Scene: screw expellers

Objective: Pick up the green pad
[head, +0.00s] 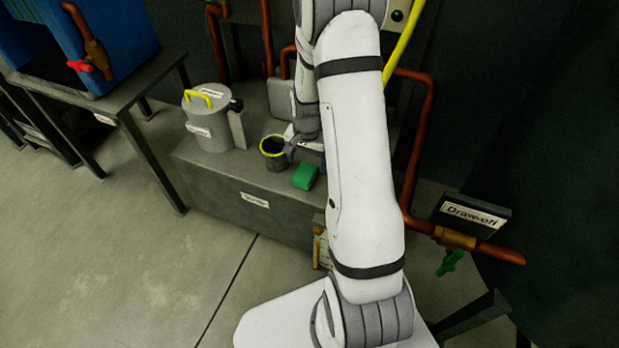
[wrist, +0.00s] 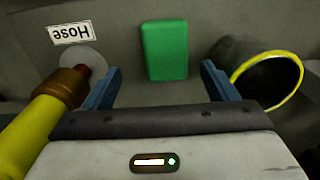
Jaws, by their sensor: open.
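The green pad (head: 304,176) lies on the grey plinth near its front edge, in front of my arm's end in the head view. In the wrist view the green pad (wrist: 165,52) is a rounded rectangle at upper middle, in full view. My gripper (wrist: 161,82) is open, its two blue fingers apart, with the pad beyond the tips and between their lines. Nothing is held. In the head view my gripper (head: 302,146) is small and partly hidden, just behind the pad and beside a dark cup.
A dark cup with a yellow rim (head: 273,152) stands close left of the pad; it shows at right in the wrist view (wrist: 268,80). A yellow hose (wrist: 38,125) and its fitting are near the other finger. A grey canister (head: 207,118) stands left on the plinth.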

